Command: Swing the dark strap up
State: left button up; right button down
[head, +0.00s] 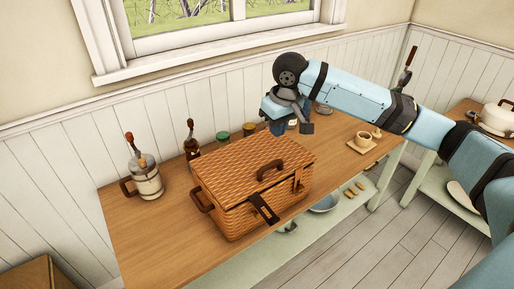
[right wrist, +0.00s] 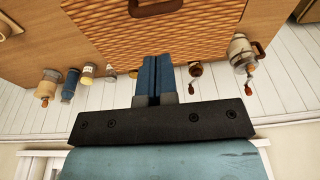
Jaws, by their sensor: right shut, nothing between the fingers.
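A woven wicker basket (head: 235,195) with its lid down stands on the wooden table. A dark strap (head: 264,208) sticks out from its front edge, tilted downward. A second, browner strap (head: 298,181) is at the front right. A brown handle (head: 270,169) is on the lid; it also shows at the top of the right wrist view (right wrist: 155,8). My right gripper (head: 279,127) is above the back right of the basket, apart from the dark strap. In the right wrist view its blue fingers (right wrist: 157,68) are together and empty. The dark strap is not visible there. My left gripper is out of view.
A lower shelf (head: 345,197) holds a bowl (head: 325,204).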

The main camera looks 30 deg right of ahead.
aim_at(271, 164)
jog(key=f, duration=0.4)
jog(key=w+f+p, duration=0.1)
jog(key=f, duration=0.3)
jog(key=w+f, duration=0.1)
jog(key=f, duration=0.3)
jog(key=shift+w+d+f, duration=0.1)
jog(key=shift+d+f, duration=0.15)
jog(key=shift+f, duration=0.05)
